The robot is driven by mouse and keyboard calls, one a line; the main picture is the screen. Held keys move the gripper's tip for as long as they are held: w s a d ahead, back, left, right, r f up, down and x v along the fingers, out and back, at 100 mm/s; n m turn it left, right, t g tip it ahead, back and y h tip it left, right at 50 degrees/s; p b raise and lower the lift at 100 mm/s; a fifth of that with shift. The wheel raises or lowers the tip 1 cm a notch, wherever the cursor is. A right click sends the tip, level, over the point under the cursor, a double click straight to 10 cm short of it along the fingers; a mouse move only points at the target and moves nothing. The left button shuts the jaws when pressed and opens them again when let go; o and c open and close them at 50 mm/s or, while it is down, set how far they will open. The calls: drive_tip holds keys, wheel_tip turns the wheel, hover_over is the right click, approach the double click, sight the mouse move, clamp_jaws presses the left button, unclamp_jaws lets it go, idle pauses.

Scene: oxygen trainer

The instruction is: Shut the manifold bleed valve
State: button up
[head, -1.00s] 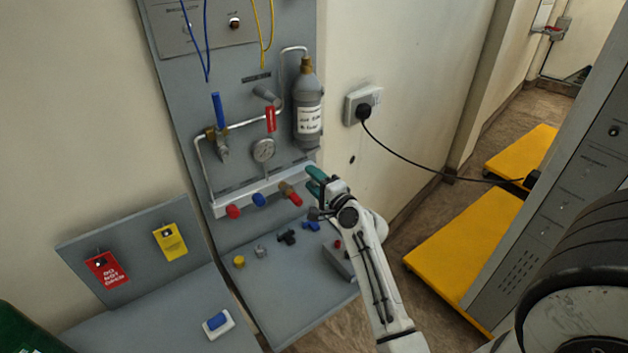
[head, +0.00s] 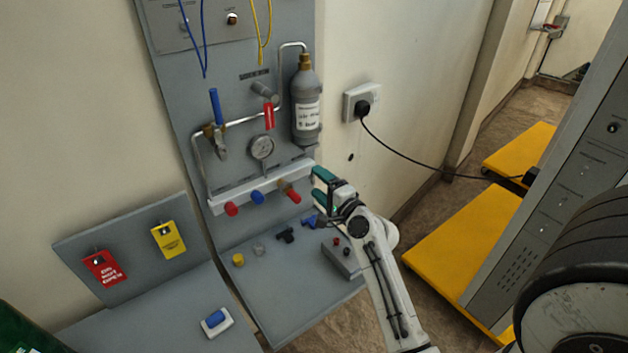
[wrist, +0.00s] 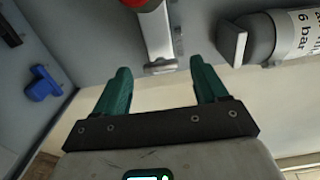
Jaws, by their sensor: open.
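In the head view the white manifold bar (head: 246,191) runs across the grey panel. It carries a red knob (head: 231,209), a blue knob (head: 257,197) and, at the right, a brass-bodied valve with a red knob (head: 290,191). No bleed label is readable; the brass-bodied one may be the bleed valve. My gripper (head: 319,187) is open and empty, just right of the manifold's right end and apart from the brass-bodied valve. In the wrist view the manifold end (wrist: 160,45) lies ahead of the open fingers (wrist: 161,75), with part of a red knob (wrist: 143,3) at the top edge.
A grey bottle (head: 306,108) hangs above the manifold end. A gauge (head: 262,147) and blue-handled valve (head: 216,120) sit on the panel. Loose fittings, including a blue one (head: 309,221), lie on the shelf below. A black cable (head: 410,165) crosses at right.

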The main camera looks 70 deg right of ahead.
drive_tip(key=b+v, duration=0.1)
drive_tip(key=v, duration=0.6)
drive_tip(key=shift+s, duration=0.2)
drive_tip(key=shift+w+a, duration=0.1)
